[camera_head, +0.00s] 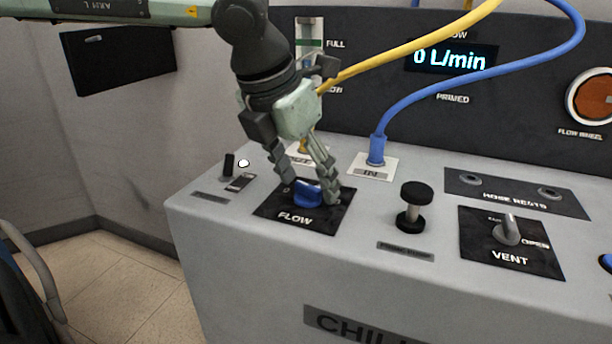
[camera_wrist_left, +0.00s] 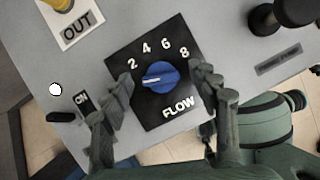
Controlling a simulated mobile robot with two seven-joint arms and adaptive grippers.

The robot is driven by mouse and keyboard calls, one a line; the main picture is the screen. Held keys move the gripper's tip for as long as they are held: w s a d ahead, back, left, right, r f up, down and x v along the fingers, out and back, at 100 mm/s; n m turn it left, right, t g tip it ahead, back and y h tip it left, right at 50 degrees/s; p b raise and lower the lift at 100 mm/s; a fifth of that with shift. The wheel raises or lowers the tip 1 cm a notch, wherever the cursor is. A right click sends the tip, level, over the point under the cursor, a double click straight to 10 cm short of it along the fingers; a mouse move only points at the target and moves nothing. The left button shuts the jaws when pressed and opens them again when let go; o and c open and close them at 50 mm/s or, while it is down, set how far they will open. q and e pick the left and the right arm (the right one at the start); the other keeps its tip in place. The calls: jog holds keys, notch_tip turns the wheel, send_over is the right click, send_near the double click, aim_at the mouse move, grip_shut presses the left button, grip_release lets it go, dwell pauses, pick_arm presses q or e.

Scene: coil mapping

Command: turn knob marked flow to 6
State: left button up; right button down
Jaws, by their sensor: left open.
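The blue flow knob (camera_head: 306,192) sits on a black plate lettered FLOW (camera_head: 292,216) on the machine's top. In the left wrist view the blue knob (camera_wrist_left: 161,78) is ringed by the marks 2, 4, 6 and 8. Its white line points left, short of the 2. My left gripper (camera_head: 311,190) reaches down over the plate, open. In the left wrist view its fingers (camera_wrist_left: 168,100) stand on either side of the knob with gaps, not gripping it. My right gripper is not seen.
Right of the plate stands a black plunger knob (camera_head: 414,205), then the VENT lever (camera_head: 507,230). A yellow hose (camera_head: 400,45) and a blue hose (camera_head: 440,92) rise behind the gripper. An ON switch (camera_head: 229,165) is at left. The display (camera_head: 450,58) reads 0 L/min.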

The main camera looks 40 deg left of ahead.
pick_arm(q)
jog(key=c, duration=1.2)
jog(key=shift+o, duration=0.2)
